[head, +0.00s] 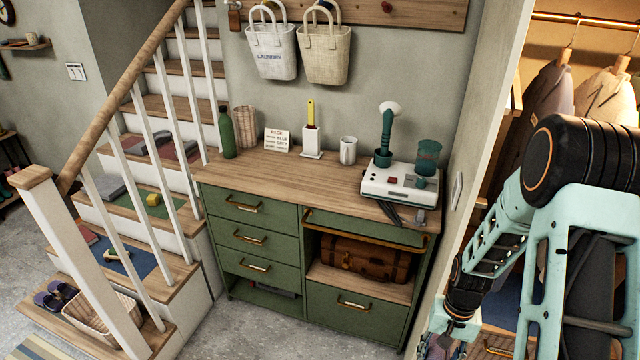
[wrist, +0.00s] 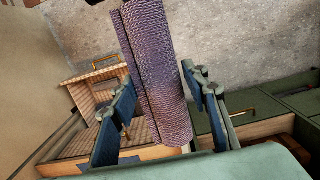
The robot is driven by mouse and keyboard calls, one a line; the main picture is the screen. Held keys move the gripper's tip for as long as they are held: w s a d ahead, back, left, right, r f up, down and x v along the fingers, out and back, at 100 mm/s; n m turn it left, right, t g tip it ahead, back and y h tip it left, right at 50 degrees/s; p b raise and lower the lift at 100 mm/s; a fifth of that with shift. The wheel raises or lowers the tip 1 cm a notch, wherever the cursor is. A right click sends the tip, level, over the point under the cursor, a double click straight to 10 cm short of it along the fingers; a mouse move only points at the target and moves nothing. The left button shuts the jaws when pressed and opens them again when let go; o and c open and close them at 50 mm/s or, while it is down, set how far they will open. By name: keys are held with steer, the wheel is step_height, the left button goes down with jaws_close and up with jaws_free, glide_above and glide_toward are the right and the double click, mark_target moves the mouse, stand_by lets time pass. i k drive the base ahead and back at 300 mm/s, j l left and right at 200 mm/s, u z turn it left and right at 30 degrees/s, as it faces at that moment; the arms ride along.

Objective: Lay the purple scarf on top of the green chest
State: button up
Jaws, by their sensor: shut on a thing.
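The purple scarf (wrist: 158,40) is a rolled, knitted bundle in the wrist view. My gripper (wrist: 160,78) is shut on it, with a blue-padded finger on each side. I cannot make out the scarf in the head view, where my arm hangs at the lower right, beside the chest's right end. The green chest (head: 250,215) stands against the wall in the head view, with green drawers and a wooden top (head: 275,172). Part of its green front also shows at the right of the wrist view (wrist: 262,122).
The top's front left and middle are bare. Bags (head: 272,50) hang above. A wardrobe is at the right, stairs at the left.

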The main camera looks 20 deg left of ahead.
mark_target(299, 179)
steer(key=i+j, duration=0.1)
steer(key=j, duration=0.25)
steer(key=i+j+u, duration=0.1)
steer(key=j, duration=0.25)
steer(key=i+j+u, duration=0.1)
steer(key=j, duration=0.25)
steer(key=i+j, duration=0.2)
steer(key=j, duration=0.15)
steer(key=i+j+u, duration=0.1)
steer(key=j, duration=0.2)
steer(key=i, duration=0.05)
